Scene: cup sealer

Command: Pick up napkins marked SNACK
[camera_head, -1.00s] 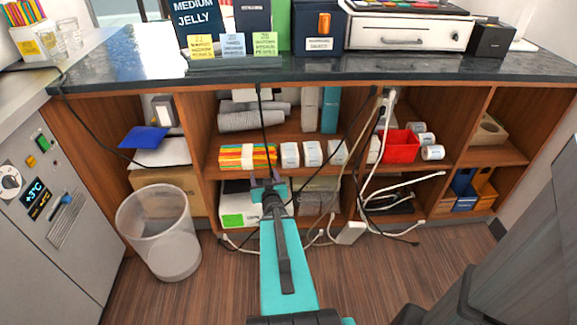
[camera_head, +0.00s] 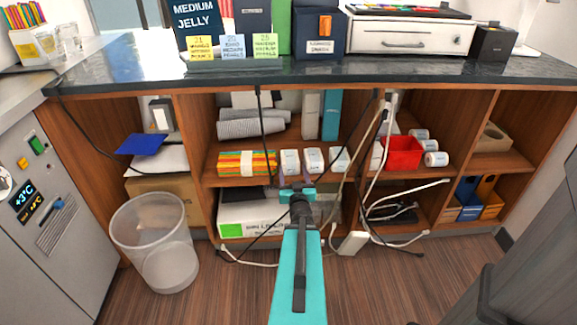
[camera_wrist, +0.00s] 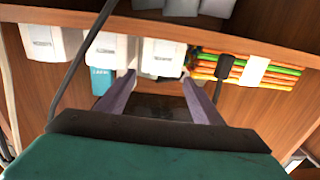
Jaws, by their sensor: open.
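Several small white packs stand in a row on the middle shelf, and I take them for the napkins. In the head view they are a left pack (camera_head: 290,162), a middle pack (camera_head: 313,160) and a right pack (camera_head: 339,158). Their printing is too small to read, so I cannot tell which says SNACK. My gripper (camera_head: 296,181) is open and empty in front of the left pack, near the shelf edge. In the wrist view, which looks inverted, my gripper's fingertips (camera_wrist: 158,77) straddle that pack (camera_wrist: 161,52); contact is not clear.
A striped straw bundle (camera_head: 247,163) lies left of the packs. A red bin (camera_head: 403,153) and white rolls (camera_head: 436,159) sit to the right. Black and white cables (camera_head: 264,125) hang across the shelf front. A dark countertop (camera_head: 300,73) overhangs above.

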